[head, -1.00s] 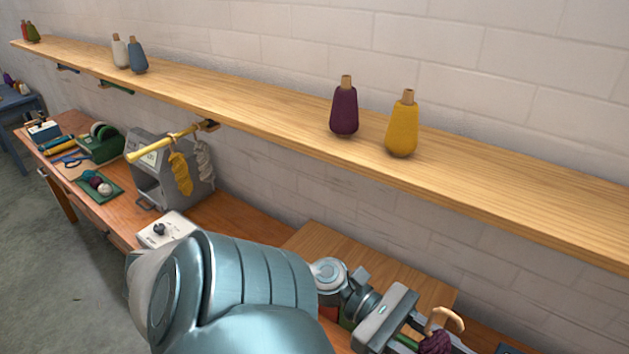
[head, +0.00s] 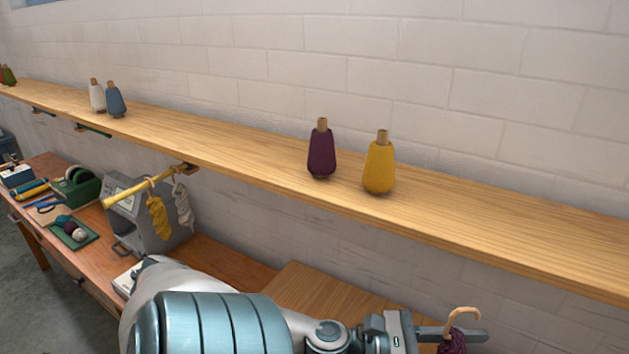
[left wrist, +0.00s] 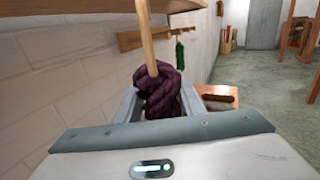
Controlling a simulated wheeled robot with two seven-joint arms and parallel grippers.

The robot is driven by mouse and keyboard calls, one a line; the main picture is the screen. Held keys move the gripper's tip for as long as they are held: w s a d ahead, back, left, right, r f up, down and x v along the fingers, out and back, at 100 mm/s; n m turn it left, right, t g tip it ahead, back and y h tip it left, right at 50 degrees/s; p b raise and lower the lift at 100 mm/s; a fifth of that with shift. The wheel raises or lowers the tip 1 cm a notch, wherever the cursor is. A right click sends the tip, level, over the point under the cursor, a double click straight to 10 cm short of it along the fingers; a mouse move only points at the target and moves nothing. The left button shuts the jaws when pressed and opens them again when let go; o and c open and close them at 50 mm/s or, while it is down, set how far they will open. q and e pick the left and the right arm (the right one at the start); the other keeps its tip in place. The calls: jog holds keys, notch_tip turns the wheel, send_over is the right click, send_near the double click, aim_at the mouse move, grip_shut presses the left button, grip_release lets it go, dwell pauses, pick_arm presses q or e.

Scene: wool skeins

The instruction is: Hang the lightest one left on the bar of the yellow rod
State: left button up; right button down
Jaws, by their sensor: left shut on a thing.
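The yellow rod (head: 140,192) sticks out from under the wooden shelf, at the left of the head view. A yellow skein (head: 158,217) and a light grey skein (head: 182,205) hang from it, the grey one nearer the wall. My left gripper (head: 455,333) is at the bottom right of the head view, well away from the rod. The purple skein (left wrist: 160,92) shows between the fingers in the left wrist view. My right gripper is not in view.
The wooden shelf (head: 240,149) runs along the wall above the workbench. It carries purple (head: 321,152) and yellow (head: 378,166) yarn cones, with others farther left. A grey machine (head: 125,212) stands behind the rod. A green rod (head: 93,131) is farther left under the shelf.

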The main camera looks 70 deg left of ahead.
pick_arm(q)
jog(key=d+f+n+t+y+b, duration=0.1)
jog(key=d+f+n+y+b, duration=0.1)
jog(key=f, duration=0.4)
jog(key=w+d+f+n+t+y+b, duration=0.1)
jog(key=f+n+y+b, duration=0.2)
jog(key=f+y+b, duration=0.3)
jog(key=shift+w+d+f+n+b, duration=0.3)
jog(key=shift+d+f+n+b, duration=0.1)
jog(key=shift+f+b, duration=0.15)
jog(key=shift+a, duration=0.15)
